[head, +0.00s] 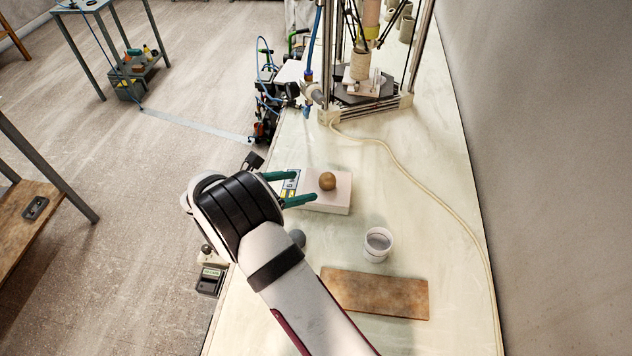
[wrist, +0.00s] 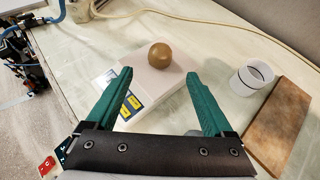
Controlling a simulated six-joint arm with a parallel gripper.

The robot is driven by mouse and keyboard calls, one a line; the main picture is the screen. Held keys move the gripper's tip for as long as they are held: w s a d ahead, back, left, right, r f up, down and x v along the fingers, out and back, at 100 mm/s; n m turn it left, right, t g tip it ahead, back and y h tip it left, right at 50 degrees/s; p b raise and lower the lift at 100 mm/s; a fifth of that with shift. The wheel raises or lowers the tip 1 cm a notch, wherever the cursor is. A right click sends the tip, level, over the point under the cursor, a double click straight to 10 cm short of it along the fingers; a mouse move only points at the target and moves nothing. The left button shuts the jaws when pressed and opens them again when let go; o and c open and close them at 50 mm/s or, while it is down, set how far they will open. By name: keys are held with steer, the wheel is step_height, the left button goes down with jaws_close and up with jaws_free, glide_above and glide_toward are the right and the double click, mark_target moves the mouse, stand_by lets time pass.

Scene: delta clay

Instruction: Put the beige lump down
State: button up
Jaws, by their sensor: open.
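The beige lump (head: 327,181) is a round brownish ball resting on top of a pale block (head: 335,201) on the bench. In the wrist view the lump (wrist: 160,55) sits on the block (wrist: 150,85), beyond my fingertips. My gripper (head: 293,188) has green fingers spread wide with nothing between them. In the wrist view my gripper (wrist: 158,78) is open, its fingertips short of the lump and apart from it.
A white cup (head: 378,244) and a brown board (head: 375,293) lie on the bench at the near right. A delta machine (head: 362,85) stands at the back. A pale cable (head: 420,185) runs along the wall side. The bench between block and machine is mostly clear.

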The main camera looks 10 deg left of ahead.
steer(key=s+d+r+m+g+y, duration=0.1)
steer(key=s+d+r+m+g, duration=0.3)
steer(key=s+d+r+m, duration=0.35)
steer(key=s+d+r+m+g+y, duration=0.1)
steer(key=s+d+r+m+g, duration=0.4)
steer(key=d+m, duration=0.5)
steer(key=s+d+r+m+y, duration=0.1)
steer(key=s+m+y, duration=0.7)
steer(key=s+m, duration=0.7)
steer(key=s, duration=0.4)
steer(key=shift+s+r, duration=0.15)
steer(key=shift+s, duration=0.15)
steer(key=shift+o, duration=0.4)
steer(key=shift+d, duration=0.15)
stand_by(0.4)
